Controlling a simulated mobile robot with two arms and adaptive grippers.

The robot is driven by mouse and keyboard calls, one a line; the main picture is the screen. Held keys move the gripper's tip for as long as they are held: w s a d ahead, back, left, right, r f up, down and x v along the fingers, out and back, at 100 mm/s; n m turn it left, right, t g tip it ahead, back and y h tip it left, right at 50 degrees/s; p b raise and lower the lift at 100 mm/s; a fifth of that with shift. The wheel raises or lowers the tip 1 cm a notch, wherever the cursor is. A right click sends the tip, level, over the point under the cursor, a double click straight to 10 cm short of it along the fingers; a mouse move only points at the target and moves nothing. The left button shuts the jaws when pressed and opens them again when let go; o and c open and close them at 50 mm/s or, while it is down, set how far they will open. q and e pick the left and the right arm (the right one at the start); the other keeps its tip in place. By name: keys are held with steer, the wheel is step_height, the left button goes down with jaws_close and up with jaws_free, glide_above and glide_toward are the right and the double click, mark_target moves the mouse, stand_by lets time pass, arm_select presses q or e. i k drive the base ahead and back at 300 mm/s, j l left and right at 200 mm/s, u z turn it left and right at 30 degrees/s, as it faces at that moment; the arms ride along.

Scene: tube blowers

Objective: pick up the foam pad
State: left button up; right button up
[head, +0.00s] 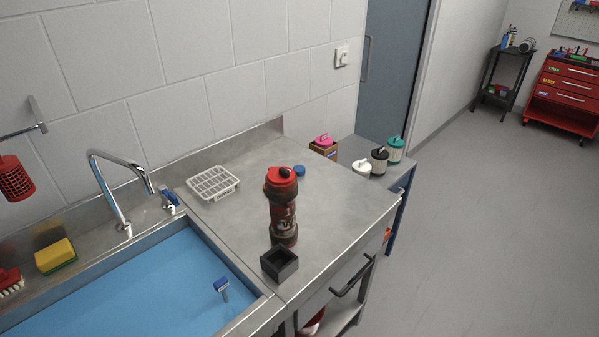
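A yellow block with a green layer (56,256), like a sponge, lies on the rear ledge of the sink at the left. It is the only foam-like thing I can make out, and I cannot tell for sure that it is the foam pad. A small dark square box (279,263), open at the top, stands near the counter's front edge. I cannot see clearly what is inside it. Neither of my grippers shows in the head view.
A red and dark bottle-like device (282,205) stands upright on the steel counter (340,208) behind the dark box. A white rack (213,183) and a blue cap (299,171) lie further back. The blue sink (130,290) with its tap (118,190) is left. The counter's right side is clear.

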mark_target(300, 170)
steer(key=i+l+u, duration=0.1)
steer(key=l, duration=0.25)
steer(key=i+l+u, duration=0.1)
steer(key=i+l, duration=0.15)
steer(key=i+l+u, duration=0.1)
steer(key=l, duration=0.4)
steer(key=i+l+u, duration=0.1)
steer(key=l, duration=0.25)
steer(key=i+l+u, duration=0.15)
steer(key=l, duration=0.3)
steer(key=i, duration=0.1)
